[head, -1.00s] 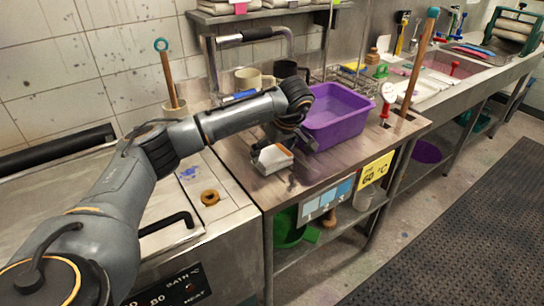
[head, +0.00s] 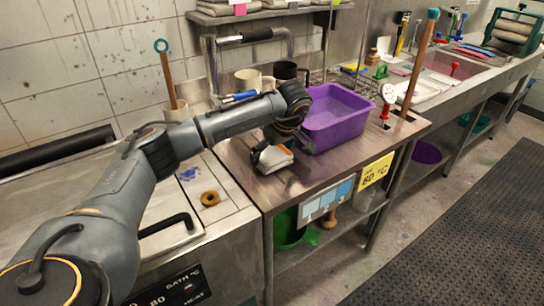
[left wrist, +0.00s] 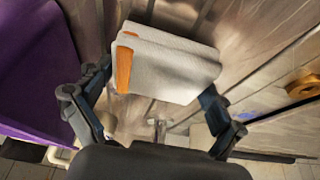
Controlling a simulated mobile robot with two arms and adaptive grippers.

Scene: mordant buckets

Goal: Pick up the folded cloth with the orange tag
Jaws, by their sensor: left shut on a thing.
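The folded cloth (head: 279,161) is whitish-grey and lies low over the steel worktable, just left of the purple tub. In the left wrist view the cloth (left wrist: 172,68) shows an orange tag (left wrist: 124,68) on its left part. My left gripper (head: 272,154) reaches down to it from above. Its fingers stand on either side of the cloth in the left wrist view, and it is shut on it. I cannot tell whether the cloth still touches the table. My right gripper is not in view.
The purple tub (head: 336,134) stands close to the right of the cloth. Two mugs (head: 250,80) stand behind. A brown ring (head: 210,198) lies left. The table front is clear.

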